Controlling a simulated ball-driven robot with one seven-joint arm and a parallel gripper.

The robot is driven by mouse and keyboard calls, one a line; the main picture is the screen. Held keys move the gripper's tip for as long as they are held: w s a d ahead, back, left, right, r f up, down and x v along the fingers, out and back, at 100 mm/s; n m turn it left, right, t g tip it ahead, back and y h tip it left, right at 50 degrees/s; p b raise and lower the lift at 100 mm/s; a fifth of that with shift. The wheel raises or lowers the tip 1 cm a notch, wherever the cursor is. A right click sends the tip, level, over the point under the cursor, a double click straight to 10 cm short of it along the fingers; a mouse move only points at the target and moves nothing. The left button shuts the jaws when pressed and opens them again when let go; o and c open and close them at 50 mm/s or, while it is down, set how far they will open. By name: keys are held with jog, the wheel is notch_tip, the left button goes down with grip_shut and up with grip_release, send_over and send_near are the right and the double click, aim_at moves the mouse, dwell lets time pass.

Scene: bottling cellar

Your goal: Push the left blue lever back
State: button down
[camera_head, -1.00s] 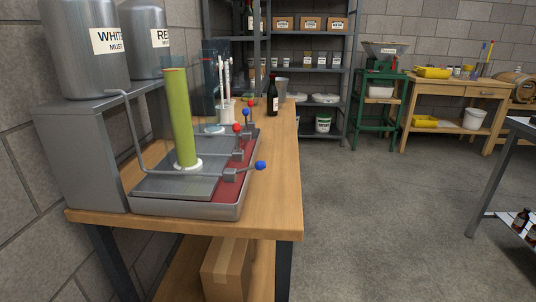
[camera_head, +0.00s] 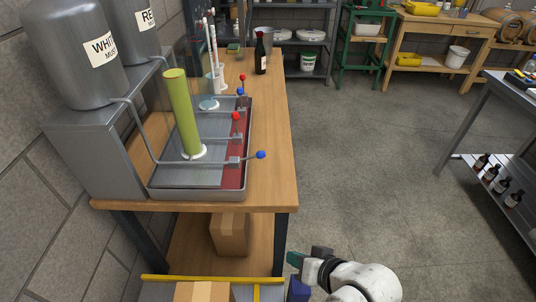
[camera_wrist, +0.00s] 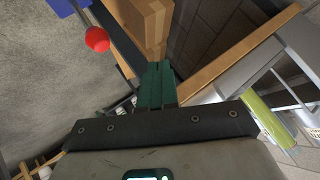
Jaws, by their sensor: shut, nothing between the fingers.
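The nearer blue lever (camera_head: 261,155) juts out to the right from a grey valve, past the rim of the metal tray (camera_head: 196,194) on the wooden bench. A farther blue lever (camera_head: 240,91) stands more upright, with red levers (camera_head: 236,116) beside it. A tall cylinder of green-yellow liquid (camera_head: 179,112) stands in the tray. My gripper (camera_head: 294,260), with green fingers, is low in front of the bench, below the top and well apart from the levers. The wrist view shows its fingers (camera_wrist: 156,85) shut and empty.
The bench top (camera_head: 272,182) has a bare strip to the right of the tray. A dark bottle (camera_head: 260,53) stands farther back. A cardboard box (camera_head: 229,234) sits on the lower shelf. Open floor (camera_head: 370,165) lies to the right, before a metal table.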

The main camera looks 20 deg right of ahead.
aim_at(251, 157)
jog(key=w+a+r+m+t+y+p, duration=0.15)
jog(key=w+a+r+m+t, duration=0.25)
jog(key=w+m+t, duration=0.4)
jog(key=d+m+t+h, duration=0.1)
jog(key=m+h, duration=0.1)
jog(key=m, duration=0.3)
jog(key=d+r+m+t+h, duration=0.1)
jog(key=d+m+h, duration=0.1)
jog(key=m, duration=0.4)
jog(key=s+d+r+m+t+h+p, duration=0.1)
jog(key=m+h, duration=0.3)
jog(key=m, duration=0.2)
jog(key=shift+s+d+r, duration=0.1)
jog(key=shift+d+r, duration=0.05)
jog(key=shift+d, duration=0.25)
jog(key=p+x, duration=0.1)
jog(key=x, duration=0.6)
jog(key=p+x, duration=0.1)
jog(key=x, duration=0.2)
jog(key=shift+w+d+r+p, duration=0.1)
jog(key=shift+w+r+p, duration=0.15)
jog(key=shift+r+p, duration=0.1)
jog(key=shift+w+a+r+p, duration=0.3)
jog(key=shift+r+p, duration=0.15)
jog(key=shift+w+a+r+p, duration=0.3)
jog(key=shift+r+p, duration=0.1)
jog(key=shift+r, duration=0.05)
jog(key=shift+w+a+r, duration=0.25)
jog(key=shift+w, duration=0.15)
jog(key=shift+p, duration=0.3)
